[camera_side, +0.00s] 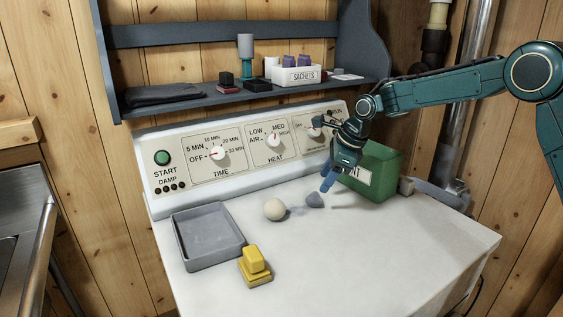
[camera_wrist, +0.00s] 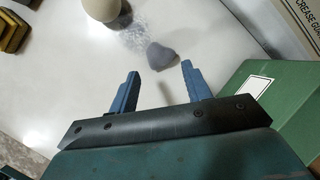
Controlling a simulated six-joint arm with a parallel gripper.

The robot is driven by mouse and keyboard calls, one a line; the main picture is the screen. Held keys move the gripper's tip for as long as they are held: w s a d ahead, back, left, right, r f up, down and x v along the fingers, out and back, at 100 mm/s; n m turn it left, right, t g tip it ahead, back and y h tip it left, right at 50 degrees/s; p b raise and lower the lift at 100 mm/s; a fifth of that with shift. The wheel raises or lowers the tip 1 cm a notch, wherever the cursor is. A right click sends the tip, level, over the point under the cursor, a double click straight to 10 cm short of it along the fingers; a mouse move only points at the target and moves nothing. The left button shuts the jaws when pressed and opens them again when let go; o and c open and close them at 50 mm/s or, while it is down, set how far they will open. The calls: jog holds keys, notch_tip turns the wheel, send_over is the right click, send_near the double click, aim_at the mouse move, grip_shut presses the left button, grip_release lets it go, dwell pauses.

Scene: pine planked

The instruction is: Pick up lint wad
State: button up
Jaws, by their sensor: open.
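The lint wad (camera_side: 315,200) is a small grey-blue lump on the white dryer top, just right of a cream ball. In the wrist view the lint wad (camera_wrist: 160,56) lies ahead of my fingertips, between their lines and nearer the middle. My gripper (camera_side: 328,183) is above and slightly right of the wad in the side view. Its two blue fingers are apart with nothing between them, as the wrist view of my gripper (camera_wrist: 160,75) shows. The fingers do not appear to touch the wad.
A cream ball (camera_side: 274,209) sits close left of the wad, with a faint grey fuzzy patch (camera_wrist: 133,32) between them. A green box (camera_side: 378,172) stands close right of my gripper. A grey tray (camera_side: 208,238) and yellow block (camera_side: 254,266) are farther left. The front right top (camera_side: 400,250) is clear.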

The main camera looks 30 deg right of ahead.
aim_at(316, 195)
jog(key=shift+x, duration=0.75)
jog(key=shift+x, duration=2.55)
jog(key=shift+d, duration=0.1)
jog(key=c, duration=0.6)
